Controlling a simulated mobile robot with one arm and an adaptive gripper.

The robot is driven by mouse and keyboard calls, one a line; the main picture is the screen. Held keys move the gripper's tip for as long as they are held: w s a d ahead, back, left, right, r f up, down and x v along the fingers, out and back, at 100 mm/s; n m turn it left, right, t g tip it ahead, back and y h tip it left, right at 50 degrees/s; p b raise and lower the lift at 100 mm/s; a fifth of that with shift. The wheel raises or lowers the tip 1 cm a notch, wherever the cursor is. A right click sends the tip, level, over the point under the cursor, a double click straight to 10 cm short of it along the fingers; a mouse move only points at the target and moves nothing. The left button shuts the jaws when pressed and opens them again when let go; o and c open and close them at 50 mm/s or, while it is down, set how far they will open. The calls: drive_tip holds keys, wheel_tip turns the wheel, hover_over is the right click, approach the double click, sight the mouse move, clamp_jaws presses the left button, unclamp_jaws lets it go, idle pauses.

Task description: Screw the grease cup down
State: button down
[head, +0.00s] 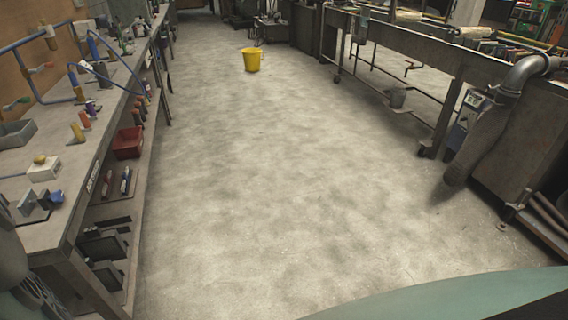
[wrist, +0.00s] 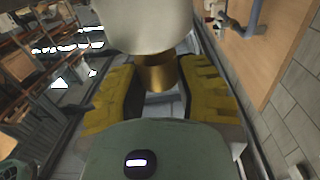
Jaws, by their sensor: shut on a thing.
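In the wrist view, a brass-coloured round cup (wrist: 158,76), which looks like the grease cup, sits between the fingers of my gripper (wrist: 160,88). The yellow ribbed pads stand on its left and right, and my gripper is shut on it. A pale rounded shape hides the cup's upper part. I cannot tell from this view whether the cup is seated on a thread. In the head view I cannot make out my gripper's fingers or this cup.
In the head view, the workbench (head: 62,205) along the left holds a pale block with a yellow top (head: 42,169), a grey tray (head: 15,134) and several coloured handles. The floor is clear up to a yellow bucket (head: 251,60).

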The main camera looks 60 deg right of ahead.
drive_tip(key=shift+f+m+g+h+b, duration=0.1)
drive_tip(key=shift+m+g+h+b, duration=0.85)
drive_tip(key=shift+b, duration=1.25)
drive_tip(key=c, duration=0.6)
unclamp_jaws()
wheel_tip(320, 180, up, 10)
drive_tip(key=shift+r, duration=0.1)
drive_tip(key=shift+g, duration=0.25)
